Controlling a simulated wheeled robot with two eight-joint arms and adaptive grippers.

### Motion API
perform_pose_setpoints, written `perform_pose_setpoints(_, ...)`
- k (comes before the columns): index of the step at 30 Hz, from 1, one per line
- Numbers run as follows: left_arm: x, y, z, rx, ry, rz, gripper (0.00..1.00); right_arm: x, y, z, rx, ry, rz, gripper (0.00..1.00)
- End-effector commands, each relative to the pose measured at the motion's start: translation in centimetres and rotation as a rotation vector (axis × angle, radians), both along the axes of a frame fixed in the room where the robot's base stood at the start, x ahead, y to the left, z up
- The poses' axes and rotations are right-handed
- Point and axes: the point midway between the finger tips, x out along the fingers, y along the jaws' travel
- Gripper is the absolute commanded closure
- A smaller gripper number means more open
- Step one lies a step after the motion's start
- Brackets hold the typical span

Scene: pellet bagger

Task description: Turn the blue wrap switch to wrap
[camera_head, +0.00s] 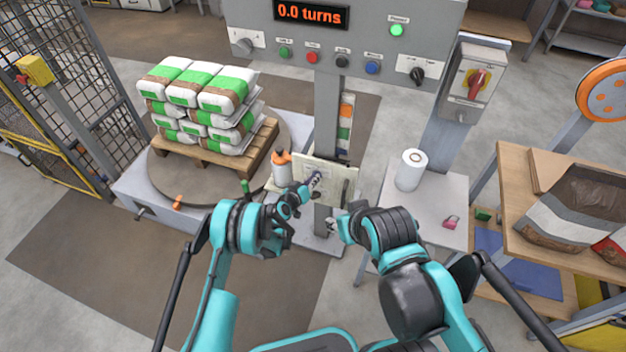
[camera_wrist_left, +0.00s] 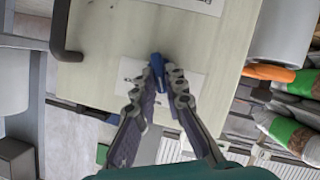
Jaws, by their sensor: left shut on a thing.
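The blue wrap switch (camera_wrist_left: 157,64) is a small blue handle on a pale cream panel (camera_wrist_left: 105,80), with a white printed label (camera_wrist_left: 190,82) around it. In the left wrist view, my left gripper (camera_wrist_left: 158,82) has its two fingertips closed on the switch handle. In the head view, my left gripper (camera_head: 314,183) reaches the front of the cream panel (camera_head: 338,183), and its fingers hide the switch there. My right gripper (camera_head: 334,226) is below the panel, apart from it; its fingers are too small and covered to read.
A control box (camera_head: 345,40) above reads "0.0 turns" and has several coloured buttons. An orange-capped bottle (camera_head: 282,170) stands left of the panel. A white roll (camera_head: 411,170) stands on a side table (camera_head: 440,190). Stacked bags (camera_head: 190,90) sit on a pallet (camera_head: 240,155) at left.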

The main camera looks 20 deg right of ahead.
Motion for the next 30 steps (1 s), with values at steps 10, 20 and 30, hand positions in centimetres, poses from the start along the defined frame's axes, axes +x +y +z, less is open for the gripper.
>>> perform_pose_setpoints(10,-0.22,-0.35,0.10,0.187,-0.125,-0.003,1.00,0.00,0.00,0.00,0.000,0.000,0.000,0.60)
perform_pose_setpoints(20,-0.26,-0.46,0.14,0.352,-0.239,0.000,1.00,0.00,0.00,0.00,0.000,0.000,0.000,0.60)
perform_pose_setpoints(30,-0.23,-0.44,0.17,0.353,-0.241,0.000,0.76,0.00,0.00,0.00,0.000,0.000,0.000,0.60)
